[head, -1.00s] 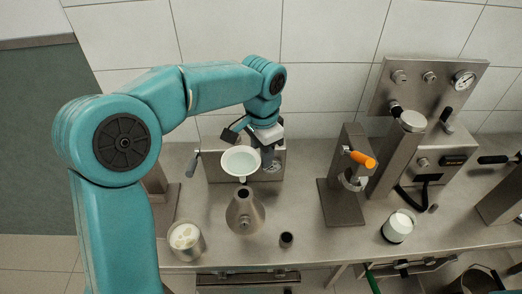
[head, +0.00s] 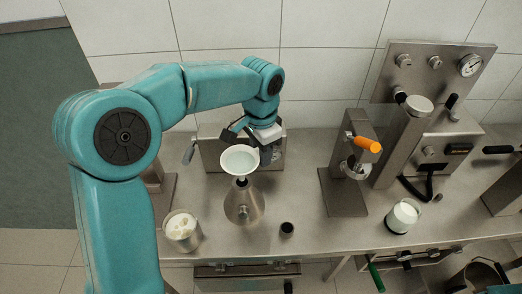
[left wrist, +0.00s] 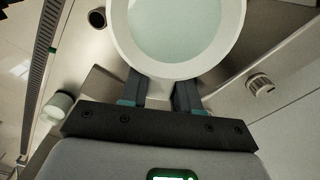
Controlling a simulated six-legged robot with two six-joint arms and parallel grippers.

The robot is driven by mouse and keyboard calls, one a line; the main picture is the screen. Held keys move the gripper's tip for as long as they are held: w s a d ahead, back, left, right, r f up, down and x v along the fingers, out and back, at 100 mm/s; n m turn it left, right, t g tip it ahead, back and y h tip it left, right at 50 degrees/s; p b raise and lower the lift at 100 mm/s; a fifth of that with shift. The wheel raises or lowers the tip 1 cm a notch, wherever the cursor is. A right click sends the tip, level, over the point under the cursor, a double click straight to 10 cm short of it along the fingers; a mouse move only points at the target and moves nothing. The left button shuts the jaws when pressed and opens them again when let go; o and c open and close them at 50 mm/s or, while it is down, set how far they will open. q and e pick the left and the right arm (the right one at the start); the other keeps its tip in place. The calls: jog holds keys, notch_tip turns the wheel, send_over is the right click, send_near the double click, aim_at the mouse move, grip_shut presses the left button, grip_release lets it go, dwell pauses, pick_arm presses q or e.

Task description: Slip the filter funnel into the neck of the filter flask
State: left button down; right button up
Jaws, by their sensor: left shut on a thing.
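The filter funnel (head: 236,153) is a white cone with a pale green inside. The funnel is upright, directly over the steel conical filter flask (head: 243,207). Its narrow stem shows at the flask's neck and hides most of the mouth. I cannot tell whether the stem tip is inside the neck or just above it. In the left wrist view the funnel bowl (left wrist: 175,30) fills the top, beyond the two fingers (left wrist: 160,92), and hides the flask. My right gripper is not in view.
A glass with white contents (head: 183,232) stands left of the flask, and a small dark cup (head: 287,229) right of it. A steel stand with an orange knob (head: 347,190) and a white-filled glass (head: 402,216) are farther right. A steel box (head: 212,158) stands behind the funnel.

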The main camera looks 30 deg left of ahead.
pick_arm(q)
jog(key=shift+a, duration=0.1)
dwell(0.3)
jog(key=shift+f, duration=0.4)
jog(key=shift+f+b, duration=0.25)
jog(key=shift+b, duration=0.1)
jog(key=shift+f, duration=0.2)
jog(key=shift+f+b, duration=0.9)
jog(key=shift+f, duration=0.1)
jog(key=c, duration=0.7)
grip_release()
jog(key=shift+w, duration=0.1)
jog(key=shift+c, duration=0.2)
